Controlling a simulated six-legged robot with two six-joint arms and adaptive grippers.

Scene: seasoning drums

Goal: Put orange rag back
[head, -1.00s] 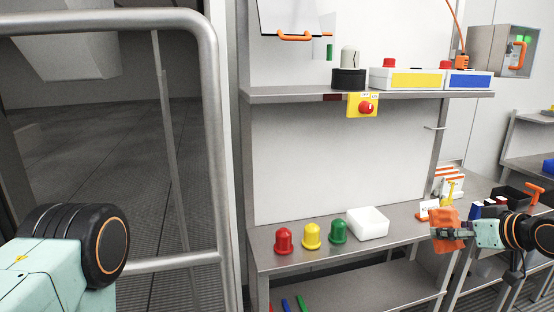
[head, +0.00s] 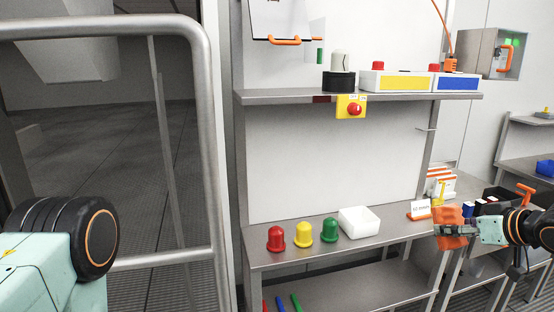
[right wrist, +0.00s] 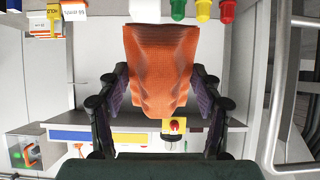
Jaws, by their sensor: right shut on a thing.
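The orange rag (head: 451,229) hangs in my right gripper (head: 462,232) at the right of the head view, by the right end of the workbench. In the right wrist view the rag (right wrist: 160,65) is bunched between the two dark fingers of the right gripper (right wrist: 160,92), which are shut on it. A small white sign on an orange base (head: 419,209) stands on the bench just left of the rag. My left gripper is out of the head view; only part of my left arm shows at the lower left.
A white bin (head: 359,222) and red (head: 276,239), yellow (head: 303,234) and green (head: 329,229) domes stand on the bench (head: 385,236). Dark bins (head: 497,199) lie behind my right arm. A shelf (head: 400,97) with boxes is above. A metal rail (head: 213,150) stands at the left.

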